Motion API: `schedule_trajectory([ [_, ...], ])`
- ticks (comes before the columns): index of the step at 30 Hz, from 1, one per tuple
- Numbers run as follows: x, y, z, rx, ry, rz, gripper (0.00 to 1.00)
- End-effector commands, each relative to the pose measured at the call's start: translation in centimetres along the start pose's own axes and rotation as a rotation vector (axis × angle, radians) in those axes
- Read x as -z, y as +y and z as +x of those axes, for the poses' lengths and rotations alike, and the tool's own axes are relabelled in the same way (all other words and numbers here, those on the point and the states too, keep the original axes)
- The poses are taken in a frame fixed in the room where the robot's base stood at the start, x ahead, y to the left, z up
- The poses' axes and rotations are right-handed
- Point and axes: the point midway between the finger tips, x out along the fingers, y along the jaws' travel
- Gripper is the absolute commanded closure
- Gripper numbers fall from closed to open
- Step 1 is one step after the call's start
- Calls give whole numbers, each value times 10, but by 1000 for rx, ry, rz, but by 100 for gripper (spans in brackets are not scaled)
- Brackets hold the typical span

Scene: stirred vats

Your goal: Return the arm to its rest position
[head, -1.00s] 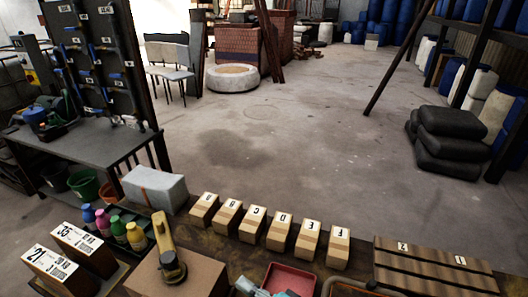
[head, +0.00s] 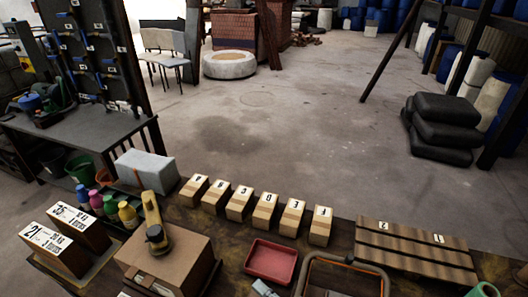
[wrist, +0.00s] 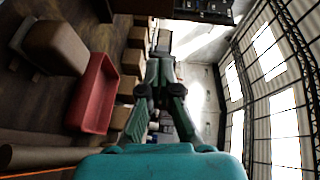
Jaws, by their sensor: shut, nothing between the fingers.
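My gripper (wrist: 158,68) shows in the wrist view with its fingers drawn together and nothing between them. It points away from the teal wrist housing and appears clear of the bench items. The red tray (wrist: 95,95) lies to the left of the fingers in that view. In the head view the red tray (head: 271,261) sits on the bench, and I cannot make out the gripper there with certainty.
A row of lettered boxes (head: 265,211) lines the bench's far side. Left are a brown carton (head: 165,262), a yellow-topped tool (head: 154,222), small bottles and numbered boxes (head: 60,249). The floor beyond is open.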

Motion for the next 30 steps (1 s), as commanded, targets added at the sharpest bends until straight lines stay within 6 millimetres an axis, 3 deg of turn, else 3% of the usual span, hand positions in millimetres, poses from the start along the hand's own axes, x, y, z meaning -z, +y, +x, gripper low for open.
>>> schedule_trajectory([
  [8,-3,50,-56,-136,158,-127,100],
  [16,-13,89,-150,-339,339,-375,100],
  [23,-30,93,-230,-500,429,-623,100],
  [30,-55,68,-300,-639,459,-909,100],
])
